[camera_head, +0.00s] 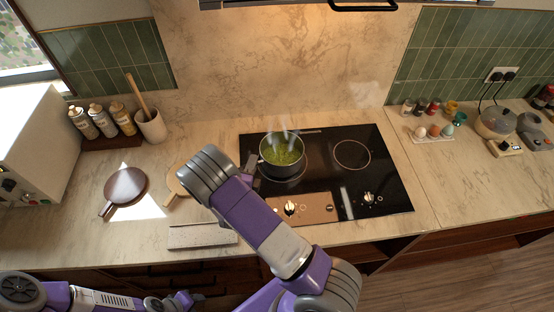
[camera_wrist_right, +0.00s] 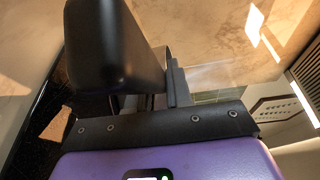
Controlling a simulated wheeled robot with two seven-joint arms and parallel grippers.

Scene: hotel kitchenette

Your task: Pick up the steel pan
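The steel pan (camera_head: 268,160) stands on the left part of the black hob, with steaming green food in it. My right arm reaches in from the lower right, and its wrist hides part of the pan's handle side. My right gripper (camera_head: 250,168) is at the handle, its fingers mostly hidden. In the right wrist view a large black rounded piece, apparently the handle (camera_wrist_right: 110,45), is close beside a finger (camera_wrist_right: 177,82). Whether the fingers are closed on it is unclear. My left gripper (camera_head: 178,302) is low at the bottom left, away from the pan, its fingers too small to read.
The hob (camera_head: 385,185) has a free right ring. A brown round pan (camera_head: 125,187) and a partly hidden wooden board (camera_head: 175,187) lie left. Bottles (camera_head: 103,120) and a utensil pot (camera_head: 151,127) stand behind. Eggs (camera_head: 433,131) and jars are right.

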